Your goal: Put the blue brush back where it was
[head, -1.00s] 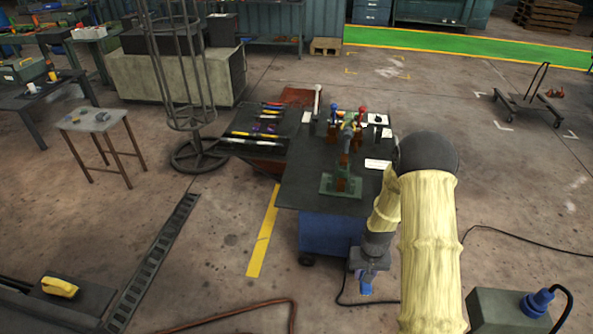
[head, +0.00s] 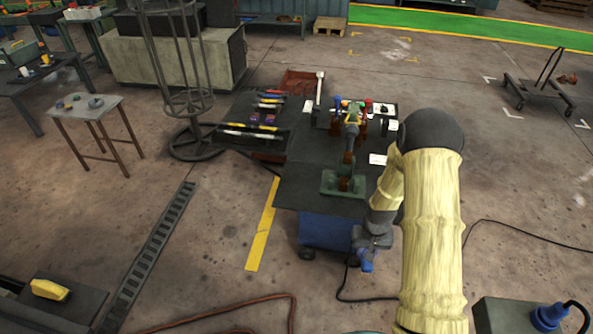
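My gripper (head: 367,257) hangs at the end of my arm, low beside the right front side of the dark-topped blue cart (head: 300,187). A small bright blue piece (head: 366,266) shows at its tip. I cannot tell whether this is the blue brush or part of the gripper. The fingers are too small and hidden to read. On the back of the cart top, a small blue item (head: 337,103) and a red one (head: 368,104) stand in a cluster; whether the blue item is a brush is unclear. A green-based device (head: 343,184) stands near the cart's front.
A dark tray of tools (head: 250,128) adjoins the cart at left. A round-based wire stand (head: 196,145) and a small table (head: 88,108) are farther left. A cable (head: 480,228) lies on the floor at right. Floor left of the cart is mostly clear.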

